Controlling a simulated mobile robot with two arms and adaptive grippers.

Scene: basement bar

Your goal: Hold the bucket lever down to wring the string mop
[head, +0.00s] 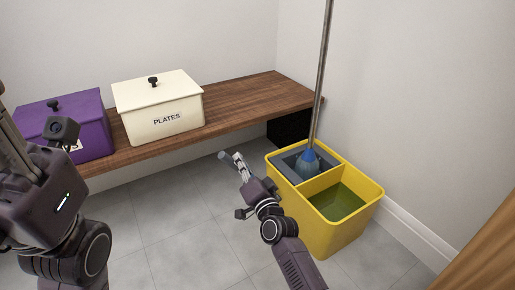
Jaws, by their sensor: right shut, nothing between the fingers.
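The yellow mop bucket (318,238) stands on the tiled floor at right, with murky green water in its front compartment. A grey wringer (287,160) sits in its rear compartment. The string mop's blue head (308,158) is in the wringer, its metal pole (321,75) rising nearly upright. The bucket lever (223,155) shows as a light grey end left of the wringer; most of it is hidden. My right gripper (239,163) is shut and empty beside that end; I cannot tell whether they touch. My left gripper (12,140) is at the left edge, its fingertips unclear.
A wooden shelf (233,104) runs along the back wall, bearing a cream box (158,105) labelled PLATES and a purple box (88,117). A dark object (290,129) is under its right end. A wall is close right of the bucket. The floor (170,220) at left is clear.

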